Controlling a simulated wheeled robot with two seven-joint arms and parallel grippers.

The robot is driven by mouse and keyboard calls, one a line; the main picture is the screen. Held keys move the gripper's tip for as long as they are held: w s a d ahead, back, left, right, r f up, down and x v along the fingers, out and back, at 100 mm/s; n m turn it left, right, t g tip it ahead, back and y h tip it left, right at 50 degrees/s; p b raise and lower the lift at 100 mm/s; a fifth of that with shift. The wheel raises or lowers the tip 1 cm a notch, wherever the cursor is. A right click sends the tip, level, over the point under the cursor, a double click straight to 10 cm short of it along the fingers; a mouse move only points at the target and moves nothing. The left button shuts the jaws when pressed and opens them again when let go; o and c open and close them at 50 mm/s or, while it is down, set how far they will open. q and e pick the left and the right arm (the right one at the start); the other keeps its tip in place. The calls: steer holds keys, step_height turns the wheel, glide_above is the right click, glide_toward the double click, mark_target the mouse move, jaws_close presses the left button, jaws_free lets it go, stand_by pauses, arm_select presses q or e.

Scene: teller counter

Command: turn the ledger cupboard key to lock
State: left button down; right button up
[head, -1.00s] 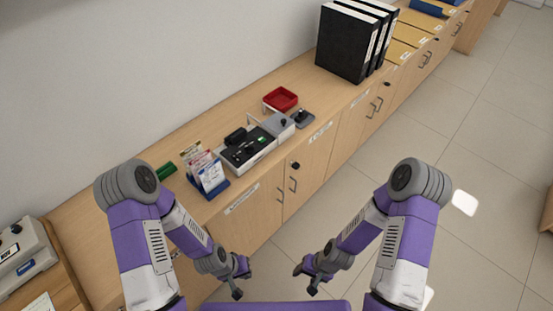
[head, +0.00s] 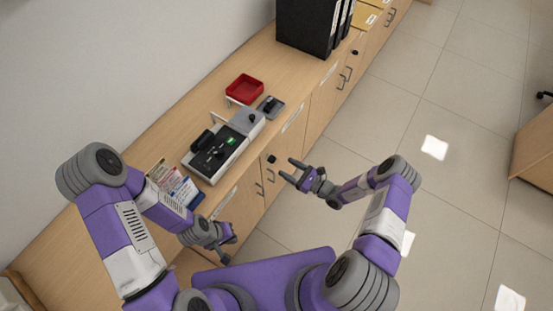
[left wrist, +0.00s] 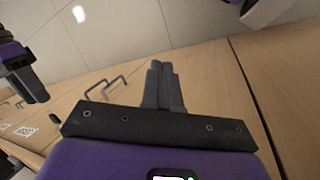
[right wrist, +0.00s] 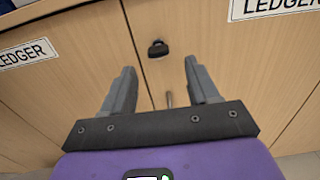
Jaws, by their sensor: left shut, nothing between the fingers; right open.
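The ledger cupboard key is a small black key (head: 271,158) in the cupboard door front, near the top of the door. In the right wrist view the key (right wrist: 158,49) shows ahead, between and just beyond my open fingertips, apart from them. Its bow looks roughly level. My right gripper (head: 287,168) is open and empty, pointing at the door; it also shows in the right wrist view (right wrist: 160,66). My left gripper (head: 229,248) is shut and empty, low in front of the cupboards; its closed fingers show in the left wrist view (left wrist: 160,72).
LEDGER labels (right wrist: 28,54) flank the door seam, with handles (head: 264,183) below the key. The countertop holds a card holder (head: 175,188), a black and grey device (head: 215,153), a red tray (head: 245,88) and black binders (head: 306,28).

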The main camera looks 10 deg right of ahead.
mark_target(271, 159)
steer(key=x, duration=0.5)
steer(key=shift+w+a+b, duration=0.2)
steer(key=shift+a+b, duration=0.15)
steer(key=shift+b, duration=0.05)
steer(key=c, duration=1)
